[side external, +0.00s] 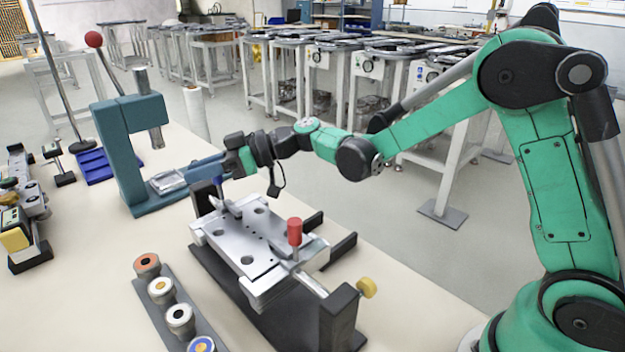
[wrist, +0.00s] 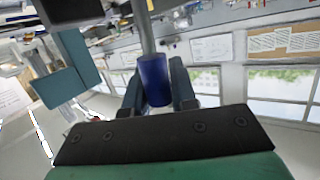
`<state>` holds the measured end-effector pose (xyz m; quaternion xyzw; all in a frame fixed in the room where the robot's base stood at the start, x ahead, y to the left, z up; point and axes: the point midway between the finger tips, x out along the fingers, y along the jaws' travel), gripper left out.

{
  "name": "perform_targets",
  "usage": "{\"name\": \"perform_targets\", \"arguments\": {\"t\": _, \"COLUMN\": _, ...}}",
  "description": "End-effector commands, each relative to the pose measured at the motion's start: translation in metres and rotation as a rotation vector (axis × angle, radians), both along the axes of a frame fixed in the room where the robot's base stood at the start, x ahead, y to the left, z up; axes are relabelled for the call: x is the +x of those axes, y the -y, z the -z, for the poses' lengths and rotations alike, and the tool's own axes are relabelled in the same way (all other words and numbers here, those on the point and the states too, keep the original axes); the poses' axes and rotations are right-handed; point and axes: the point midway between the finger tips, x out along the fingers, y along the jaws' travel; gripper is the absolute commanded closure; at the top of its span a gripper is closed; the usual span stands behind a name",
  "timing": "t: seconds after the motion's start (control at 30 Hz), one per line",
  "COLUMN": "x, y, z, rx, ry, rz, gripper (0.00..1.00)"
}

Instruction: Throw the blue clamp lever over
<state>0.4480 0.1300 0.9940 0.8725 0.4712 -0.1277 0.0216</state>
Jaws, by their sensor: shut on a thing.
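The blue clamp lever shows in the wrist view as a blue cylindrical grip (wrist: 155,80) on a grey rod, standing between the two fingers of my gripper (wrist: 158,88). My gripper is shut on that grip. In the side view my gripper (side external: 200,170) reaches over the far left end of a silver clamping fixture (side external: 262,245), and its fingers hide most of the lever there. The fixture sits on a dark base on the table. I cannot tell the lever's exact tilt.
A red-capped lever (side external: 294,232) stands at the fixture's near end, beside a yellow knob (side external: 367,287). A teal press frame (side external: 128,150) stands close behind my gripper. A rack of several round pieces (side external: 180,318) lies in front. Bare table lies left of the rack.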

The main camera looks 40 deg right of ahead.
Motion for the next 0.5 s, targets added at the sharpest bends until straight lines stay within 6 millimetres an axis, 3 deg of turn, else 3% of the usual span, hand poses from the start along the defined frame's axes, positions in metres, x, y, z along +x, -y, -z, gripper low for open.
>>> {"name": "perform_targets", "arguments": {"t": 0.17, "x": -0.0060, "y": -0.0001, "z": -0.0014, "rx": 0.000, "ry": 0.109, "rz": 0.001, "gripper": 1.00}}
{"name": "perform_targets", "arguments": {"t": 0.43, "x": -0.0065, "y": -0.0002, "z": -0.0018, "rx": 0.000, "ry": 0.117, "rz": 0.000, "gripper": 1.00}}
{"name": "perform_targets", "arguments": {"t": 0.47, "x": -0.0065, "y": -0.0002, "z": -0.0018, "rx": 0.000, "ry": 0.117, "rz": 0.000, "gripper": 0.76}}
{"name": "perform_targets", "arguments": {"t": 0.5, "x": -0.0066, "y": -0.0002, "z": -0.0019, "rx": 0.001, "ry": 0.116, "rz": 0.000, "gripper": 0.64}}
